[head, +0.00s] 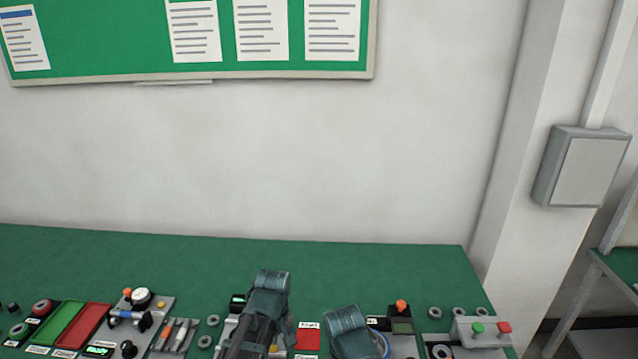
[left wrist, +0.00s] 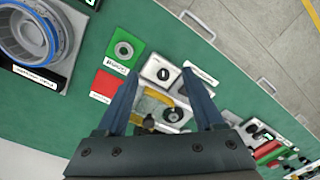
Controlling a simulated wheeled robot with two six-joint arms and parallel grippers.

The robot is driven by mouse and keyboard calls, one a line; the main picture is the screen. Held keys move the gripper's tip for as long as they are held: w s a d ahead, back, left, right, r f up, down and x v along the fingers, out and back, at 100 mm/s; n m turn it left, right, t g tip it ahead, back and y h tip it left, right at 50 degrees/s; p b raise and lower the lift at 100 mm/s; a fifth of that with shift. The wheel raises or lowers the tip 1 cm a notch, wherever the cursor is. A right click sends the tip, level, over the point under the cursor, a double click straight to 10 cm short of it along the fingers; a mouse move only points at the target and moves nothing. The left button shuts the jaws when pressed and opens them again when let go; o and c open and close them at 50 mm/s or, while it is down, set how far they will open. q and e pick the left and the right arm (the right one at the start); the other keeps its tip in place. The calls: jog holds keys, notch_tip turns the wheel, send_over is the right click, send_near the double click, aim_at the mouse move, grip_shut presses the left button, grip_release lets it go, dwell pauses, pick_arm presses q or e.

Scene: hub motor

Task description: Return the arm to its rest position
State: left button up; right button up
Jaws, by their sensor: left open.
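My left gripper (left wrist: 161,76) is open in the left wrist view, with its two dark blue fingers apart and nothing held between them. Beyond the fingers are a yellow and grey fixture (left wrist: 158,106) and a white block with a black knob (left wrist: 160,72) on the green bench. In the head view, dark teal parts of my arms rise from the bottom edge over the bench, and no fingertips can be made out. My right gripper is not seen in either view.
A round motor housing with a blue ring (left wrist: 28,30) sits at upper left in the left wrist view, near a green pad (left wrist: 123,50) and a red pad (left wrist: 106,86). Green and red trays (head: 82,325) stand at left on the bench (head: 375,268). The bench's back strip is clear.

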pick_arm(q)
jog(key=s+d+m, duration=0.5)
jog(key=s+m, duration=0.5)
jog(key=m, duration=0.1)
jog(key=shift+d+y, duration=0.35)
jog(key=shift+y, duration=0.05)
jog(key=shift+f, duration=0.1)
